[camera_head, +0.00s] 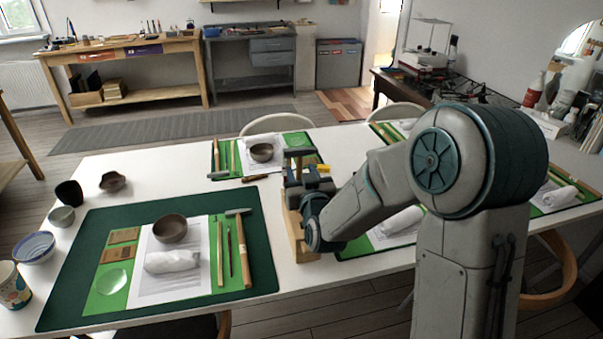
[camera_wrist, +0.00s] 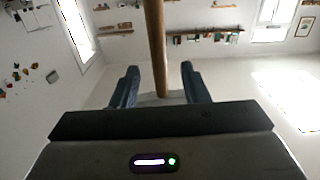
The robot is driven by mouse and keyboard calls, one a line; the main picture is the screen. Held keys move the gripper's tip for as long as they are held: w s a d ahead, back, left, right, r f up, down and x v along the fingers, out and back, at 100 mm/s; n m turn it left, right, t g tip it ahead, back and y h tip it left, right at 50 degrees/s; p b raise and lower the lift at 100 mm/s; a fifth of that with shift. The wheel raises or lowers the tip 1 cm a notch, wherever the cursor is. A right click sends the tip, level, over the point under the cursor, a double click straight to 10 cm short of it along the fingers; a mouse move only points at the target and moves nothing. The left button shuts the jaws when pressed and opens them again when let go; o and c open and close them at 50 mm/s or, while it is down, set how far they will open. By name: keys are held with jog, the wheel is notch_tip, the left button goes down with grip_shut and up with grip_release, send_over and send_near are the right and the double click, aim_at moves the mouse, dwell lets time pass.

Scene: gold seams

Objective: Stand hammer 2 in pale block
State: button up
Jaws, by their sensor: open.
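My gripper (camera_head: 303,178) is over the middle of the white table in the head view, above a pale wooden block (camera_head: 297,232) that my arm partly covers. In the wrist view my gripper (camera_wrist: 159,82) is open, with a wooden handle (camera_wrist: 155,40) between its fingers and a gap on each side. The handle's ends are not clear; which hammer it belongs to I cannot tell. Another hammer (camera_head: 239,245) lies on the near green mat, head away from me. One more hammer (camera_head: 216,155) lies on the far left mat.
The near mat (camera_head: 62,290) also holds a dark bowl (camera_head: 170,229), a white wrapped bundle (camera_head: 172,262) and thin sticks. Bowls and a paper cup (camera_head: 13,285) stand at the left edge. Bare table (camera_head: 165,170) lies behind the near mat.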

jog(key=b+v, duration=0.2)
jog(key=v, duration=0.6)
jog(key=shift+s, duration=0.35)
notch_tip(320, 180, up, 6)
jog(key=p, duration=0.2)
dwell(0.6)
jog(key=shift+d+p, duration=0.1)
jog(key=shift+p, duration=0.2)
